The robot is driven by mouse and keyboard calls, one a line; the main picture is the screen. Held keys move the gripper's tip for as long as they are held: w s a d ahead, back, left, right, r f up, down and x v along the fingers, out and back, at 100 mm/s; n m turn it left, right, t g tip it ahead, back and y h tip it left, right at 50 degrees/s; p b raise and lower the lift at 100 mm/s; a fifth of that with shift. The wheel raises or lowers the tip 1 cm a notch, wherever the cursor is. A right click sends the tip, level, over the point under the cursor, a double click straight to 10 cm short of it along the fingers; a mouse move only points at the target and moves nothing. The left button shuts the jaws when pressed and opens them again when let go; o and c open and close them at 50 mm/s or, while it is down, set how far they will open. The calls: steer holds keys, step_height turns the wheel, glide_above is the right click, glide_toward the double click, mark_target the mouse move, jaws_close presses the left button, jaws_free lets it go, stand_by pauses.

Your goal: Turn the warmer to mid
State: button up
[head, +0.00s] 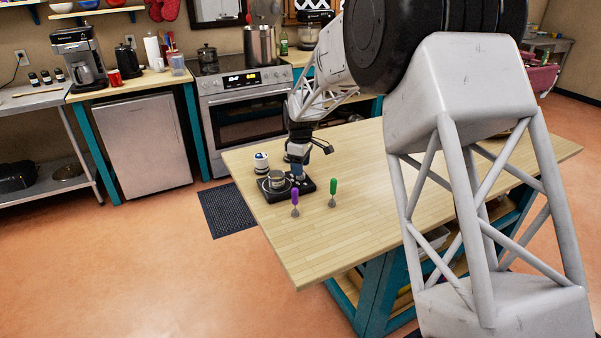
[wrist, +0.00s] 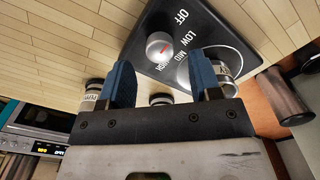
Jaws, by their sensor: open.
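The warmer (head: 308,186) is a flat black unit on the wooden table. Its black panel shows in the wrist view (wrist: 210,22), printed OFF, LOW, MID and HIGH.
The table's front left part (head: 310,255) is clear. A stove (head: 245,110) stands beyond the table.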

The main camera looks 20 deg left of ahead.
steer(key=shift+f, duration=1.5)
steer(key=c, duration=0.9)
steer(key=shift+c, duration=0.2)
